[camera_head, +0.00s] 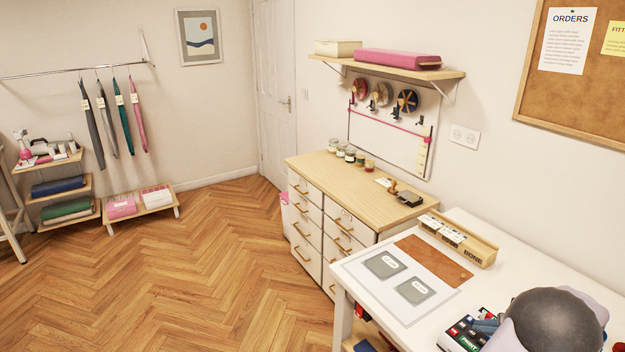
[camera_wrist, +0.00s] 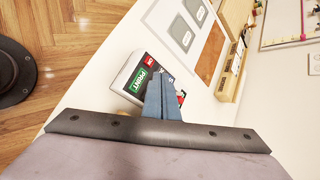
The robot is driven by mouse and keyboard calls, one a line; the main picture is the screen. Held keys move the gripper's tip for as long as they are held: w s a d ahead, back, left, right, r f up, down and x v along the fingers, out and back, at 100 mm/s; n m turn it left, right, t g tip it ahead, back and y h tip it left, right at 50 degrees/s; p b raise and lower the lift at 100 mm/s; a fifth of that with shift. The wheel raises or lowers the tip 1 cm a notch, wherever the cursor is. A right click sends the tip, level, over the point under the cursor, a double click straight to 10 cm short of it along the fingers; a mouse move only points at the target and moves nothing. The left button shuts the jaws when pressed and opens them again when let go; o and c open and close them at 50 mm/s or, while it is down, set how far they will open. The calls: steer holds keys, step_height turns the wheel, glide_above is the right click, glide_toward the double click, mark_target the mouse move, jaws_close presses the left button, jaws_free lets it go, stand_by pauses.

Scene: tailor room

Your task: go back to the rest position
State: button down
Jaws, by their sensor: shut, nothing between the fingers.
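My gripper (camera_wrist: 163,98) is shut and empty in the wrist view, its blue-grey fingers together. In the head view my gripper (camera_head: 487,326) shows at the lower right, partly hidden behind my dark round arm joint. The same coloured box (camera_head: 460,336) shows just left of it, cut by the lower picture edge.
The white table (camera_head: 520,267) holds a mat with two grey patches (camera_head: 386,264), a brown leather piece (camera_head: 433,260) and a wooden "DONE" tray (camera_head: 481,251). A drawer cabinet (camera_head: 330,230) with jars stands beyond.

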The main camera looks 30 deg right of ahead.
steer(key=s+a+f+n+g+y, duration=0.3)
steer(key=s+a+f+n, duration=0.15)
steer(key=a, duration=0.55)
steer(key=s+a+f+n+g+y, duration=0.25)
steer(key=a+f, duration=0.25)
steer(key=a, duration=0.4)
steer(key=w+a+r+n+g+h, duration=0.1)
steer(key=w+a+r+n, duration=0.2)
steer(key=a+n, duration=0.4)
steer(key=w+a+r+n+g, duration=0.1)
steer(key=w+a+r+n, duration=0.2)
steer(key=a, duration=1.1)
steer(key=w+a+r+n+g+h, duration=0.1)
steer(key=w+a+r+n, duration=0.2)
steer(key=w+a+n, duration=0.4)
steer(key=a+n, duration=0.4)
steer(key=n, duration=0.1)
steer(key=shift+w+r+h, duration=0.3)
steer(key=shift+r+h, duration=0.05)
